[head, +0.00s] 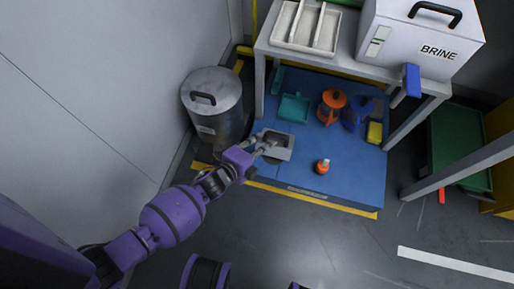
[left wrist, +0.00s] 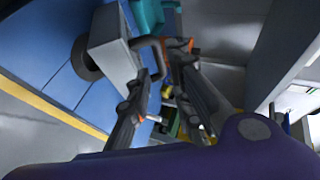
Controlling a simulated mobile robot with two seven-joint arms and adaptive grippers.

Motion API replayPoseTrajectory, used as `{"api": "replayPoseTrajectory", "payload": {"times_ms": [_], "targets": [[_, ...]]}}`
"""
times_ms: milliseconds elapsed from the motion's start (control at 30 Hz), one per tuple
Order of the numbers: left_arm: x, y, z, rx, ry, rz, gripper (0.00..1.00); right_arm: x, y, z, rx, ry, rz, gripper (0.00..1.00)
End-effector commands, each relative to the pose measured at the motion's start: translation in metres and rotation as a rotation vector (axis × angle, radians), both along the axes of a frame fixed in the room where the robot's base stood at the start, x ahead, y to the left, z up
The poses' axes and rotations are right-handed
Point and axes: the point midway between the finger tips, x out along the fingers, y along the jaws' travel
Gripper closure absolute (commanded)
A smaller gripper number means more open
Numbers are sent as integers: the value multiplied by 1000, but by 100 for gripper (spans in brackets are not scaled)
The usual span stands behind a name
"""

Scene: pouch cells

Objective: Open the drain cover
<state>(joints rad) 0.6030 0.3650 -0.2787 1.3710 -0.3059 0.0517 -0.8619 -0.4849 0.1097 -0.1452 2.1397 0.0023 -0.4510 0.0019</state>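The drain cover (head: 281,153) is a small grey square piece on the blue platform, with a dark part near its upper left edge. In the left wrist view it seems to be the grey block (left wrist: 108,42) with a dark bar handle (left wrist: 148,41) and a dark round shape beside it. My left gripper (head: 268,144) reaches over the cover from the left. In the left wrist view its fingers (left wrist: 168,66) are apart, with the handle close at the tips. I cannot tell whether they touch it. My right gripper is not in view.
On the blue platform (head: 310,186) stand an orange-capped bottle (head: 322,167), a teal dustpan (head: 294,107), an orange jug (head: 331,106) and a yellow block (head: 375,132). A grey lidded bin (head: 213,101) is close left of my gripper. A table (head: 345,66) with a BRINE box (head: 420,40) stands behind.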

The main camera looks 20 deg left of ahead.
Motion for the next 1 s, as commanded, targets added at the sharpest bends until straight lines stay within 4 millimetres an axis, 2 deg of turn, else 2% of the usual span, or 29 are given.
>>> {"api": "replayPoseTrajectory", "payload": {"times_ms": [33,200,533,567,633,667,767,867,900,967,1000], "targets": [[-8,3,3,0,0,-1,81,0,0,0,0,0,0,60],[-22,10,11,0,-1,-1,81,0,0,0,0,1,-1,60],[-26,12,13,-1,-1,-1,81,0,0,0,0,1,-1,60],[-26,12,13,-1,-1,-1,79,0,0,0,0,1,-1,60],[-22,10,15,-2,-7,-1,70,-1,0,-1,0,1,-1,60],[-18,9,18,-4,-14,-4,70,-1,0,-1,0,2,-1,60],[13,-1,36,-3,-66,-24,70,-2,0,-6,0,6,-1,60],[56,-28,70,19,-161,-95,70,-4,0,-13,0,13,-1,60],[73,-45,91,50,-233,-153,70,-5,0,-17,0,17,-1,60],[93,-79,128,106,-372,-272,70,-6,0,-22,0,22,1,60],[101,-105,154,149,-479,-369,70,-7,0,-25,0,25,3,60]]}}
